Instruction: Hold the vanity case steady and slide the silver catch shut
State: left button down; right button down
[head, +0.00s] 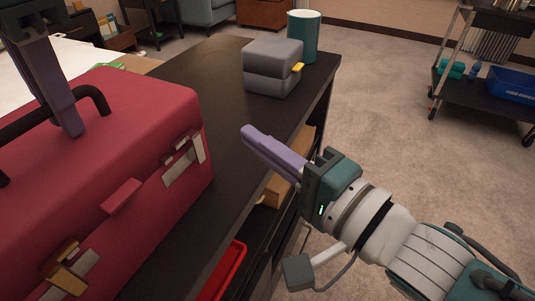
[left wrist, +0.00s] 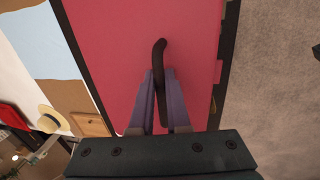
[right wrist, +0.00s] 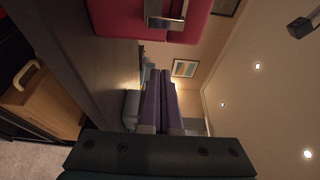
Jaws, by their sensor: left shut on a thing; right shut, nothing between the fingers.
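The red vanity case (head: 150,110) stands on the dark counter at the left of the head view. My left gripper (head: 72,130) is shut on its black handle (head: 95,97); the left wrist view shows the handle (left wrist: 160,60) between the fingers. The silver catch (head: 190,158) is on the case's front, near its right end. It also shows at the top of the right wrist view (right wrist: 166,22); I cannot tell its exact position. A gold catch (head: 66,268) is further left. My right gripper (head: 246,133) is shut and empty, to the right of the silver catch and apart from it.
A grey box (head: 272,75) with a yellow tab and a teal cup (head: 304,38) stand at the counter's (head: 219,64) far end. A red tray (head: 228,272) sits below the counter. A cart (head: 480,105) stands on the carpet at right. The counter before the case is clear.

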aim_at(203, 133)
jog(key=x, duration=0.3)
jog(key=shift+w+a, duration=0.25)
jog(key=shift+w, duration=0.05)
jog(key=shift+a, duration=0.3)
jog(key=shift+s+a, duration=0.4)
jog(key=shift+s, duration=0.4)
jog(key=shift+s+a, duration=0.4)
jog(key=shift+s, duration=0.4)
